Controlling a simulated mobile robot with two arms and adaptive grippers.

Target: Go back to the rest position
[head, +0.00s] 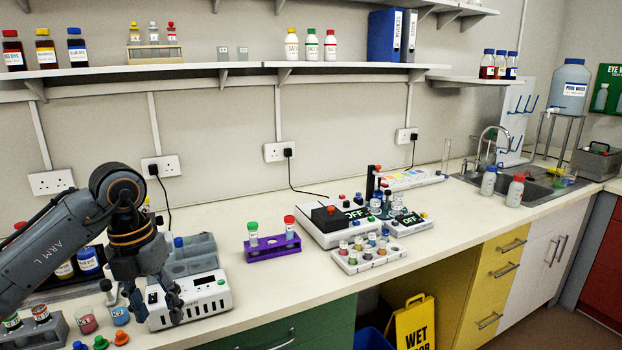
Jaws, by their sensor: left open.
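My left gripper (155,304) comes in from the left and points down, open, with nothing seen between its fingers. It hangs in front of a white bench device (203,299) with a small display and covers part of it. I cannot tell whether the fingers touch the device. My right gripper is not in view.
Behind the device is a grey tray (203,247). A purple rack (272,247) with two tubes stands right. The bench (330,292) is clear at the front middle.

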